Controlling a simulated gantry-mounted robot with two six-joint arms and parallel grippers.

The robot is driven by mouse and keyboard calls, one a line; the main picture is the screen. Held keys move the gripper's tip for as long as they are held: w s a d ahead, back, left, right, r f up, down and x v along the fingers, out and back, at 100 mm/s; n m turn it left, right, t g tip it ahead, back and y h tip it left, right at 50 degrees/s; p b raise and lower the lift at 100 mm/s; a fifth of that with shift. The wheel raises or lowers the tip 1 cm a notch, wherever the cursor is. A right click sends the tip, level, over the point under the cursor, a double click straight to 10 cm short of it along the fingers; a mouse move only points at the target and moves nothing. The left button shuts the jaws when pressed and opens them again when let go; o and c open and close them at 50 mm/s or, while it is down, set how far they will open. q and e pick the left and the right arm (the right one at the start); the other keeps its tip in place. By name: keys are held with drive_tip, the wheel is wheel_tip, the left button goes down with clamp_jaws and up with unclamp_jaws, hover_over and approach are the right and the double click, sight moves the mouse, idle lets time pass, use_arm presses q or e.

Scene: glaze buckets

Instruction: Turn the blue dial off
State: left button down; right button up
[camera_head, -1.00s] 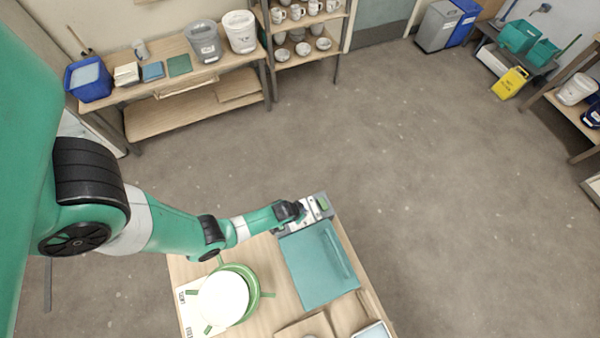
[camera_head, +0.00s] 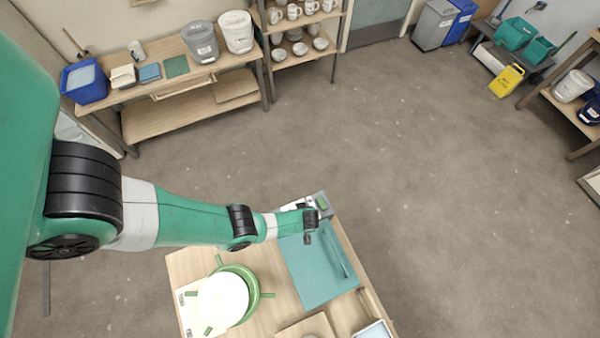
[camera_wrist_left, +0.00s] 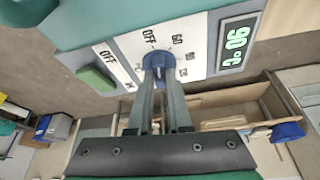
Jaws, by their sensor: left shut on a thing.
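The blue dial (camera_wrist_left: 158,66) is on the light front panel of a control box (camera_wrist_left: 195,55) in the left wrist view. Marks around it include OFF and 60; I cannot tell which mark it points to. My left gripper (camera_wrist_left: 160,90) is shut on the dial, its two fingers reaching up from below. A green switch (camera_wrist_left: 96,79) with its own OFF mark is left of the dial, and a lit green display (camera_wrist_left: 236,42) is to the right. In the head view my left gripper (camera_head: 310,221) is at the box's end of the table, hiding the dial. My right gripper is out of view.
Shelves with buckets (camera_head: 202,42) stand at the back.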

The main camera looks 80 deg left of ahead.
use_arm(q)
drive_tip(key=shift+n+g, duration=0.4)
drive_tip(key=shift+n, duration=0.6)
drive_tip(key=c, duration=0.8)
unclamp_jaws()
drive_tip(key=shift+c, duration=0.2)
